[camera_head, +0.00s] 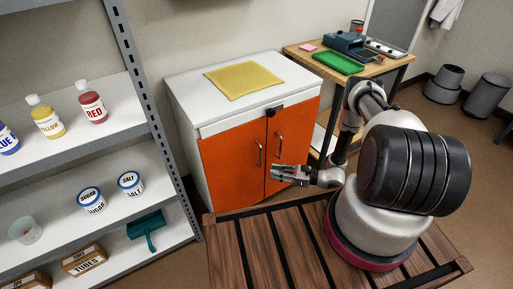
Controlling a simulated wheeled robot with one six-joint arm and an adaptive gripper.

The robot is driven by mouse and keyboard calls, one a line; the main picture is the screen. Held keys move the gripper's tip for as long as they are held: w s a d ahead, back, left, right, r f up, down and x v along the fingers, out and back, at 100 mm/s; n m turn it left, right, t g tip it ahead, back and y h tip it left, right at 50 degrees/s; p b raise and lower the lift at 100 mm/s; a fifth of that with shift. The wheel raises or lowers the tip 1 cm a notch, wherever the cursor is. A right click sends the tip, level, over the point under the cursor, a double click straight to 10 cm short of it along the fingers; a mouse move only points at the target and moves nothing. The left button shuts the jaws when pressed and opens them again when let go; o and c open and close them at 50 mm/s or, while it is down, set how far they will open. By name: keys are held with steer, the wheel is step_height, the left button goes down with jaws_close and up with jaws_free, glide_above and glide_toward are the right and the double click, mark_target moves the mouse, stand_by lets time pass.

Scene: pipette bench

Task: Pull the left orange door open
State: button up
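The white cabinet (180,100) has two orange doors, side by side. The left orange door (228,165) looks closed and has a vertical metal handle (260,153) near its right edge. The right orange door (300,125) also looks closed and has its own metal handle (279,147). My gripper (275,174) is in front of the doors, below the handles in the picture, with its fingers pointing left. I see nothing held in it. The fingers are too small to tell whether they are apart. The gripper hides part of the lower doors.
A yellow cloth (243,80) lies on the cabinet. A grey shelf (95,96) with bottles and tubs stands close on the left. A wooden table (302,54) with a green tray (338,63) stands behind right. A slatted wooden surface (230,250) is in front.

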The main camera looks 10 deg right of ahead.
steer(key=w+d+r+m+t, duration=0.1)
steer(key=w+r+t, duration=0.15)
steer(key=w, duration=0.35)
glide_above(261, 165)
steer(key=shift+w+h, duration=0.3)
jaws_close()
